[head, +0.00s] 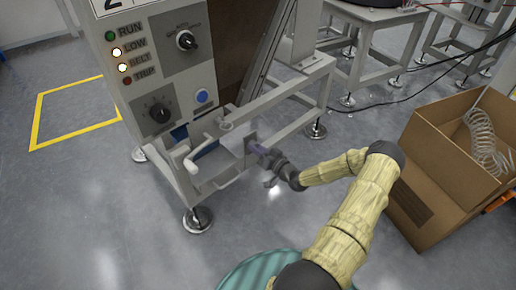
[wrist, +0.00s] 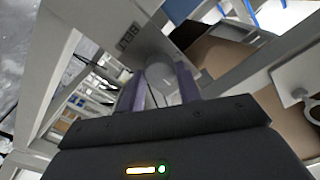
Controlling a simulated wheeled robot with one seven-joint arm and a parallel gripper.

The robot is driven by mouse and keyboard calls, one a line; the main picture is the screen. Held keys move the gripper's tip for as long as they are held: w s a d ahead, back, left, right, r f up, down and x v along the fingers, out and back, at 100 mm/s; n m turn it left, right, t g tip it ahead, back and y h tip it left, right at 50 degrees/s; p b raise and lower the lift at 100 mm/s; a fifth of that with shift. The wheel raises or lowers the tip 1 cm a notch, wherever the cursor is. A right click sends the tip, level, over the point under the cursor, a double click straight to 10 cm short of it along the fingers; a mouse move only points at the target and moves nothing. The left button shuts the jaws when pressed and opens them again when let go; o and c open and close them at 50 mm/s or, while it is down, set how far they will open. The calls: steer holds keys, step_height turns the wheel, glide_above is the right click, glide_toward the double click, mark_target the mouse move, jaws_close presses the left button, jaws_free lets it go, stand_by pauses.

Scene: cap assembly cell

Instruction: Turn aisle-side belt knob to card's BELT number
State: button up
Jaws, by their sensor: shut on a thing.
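My gripper (head: 259,151) is at the low side plate (head: 249,143) of the machine's frame in the head view. In the wrist view my gripper (wrist: 161,92) has its two purple fingers on either side of a round grey knob (wrist: 158,74), shut on it. A thin line shows on the plate or dial just beside the knob. A dark label (wrist: 128,36) sits above it on the grey plate; I cannot read it. The knob is hidden behind my fingers in the head view. No card with a readable BELT number is in view.
A cardboard box (head: 420,175) stands right of my arm.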

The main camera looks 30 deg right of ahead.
steer(key=shift+d, duration=0.2)
steer(key=o, duration=1)
steer(key=shift+a, duration=0.15)
steer(key=shift+s, duration=0.15)
steer(key=p+v, duration=0.7)
steer(key=v, duration=1)
steer(key=shift+r, duration=0.1)
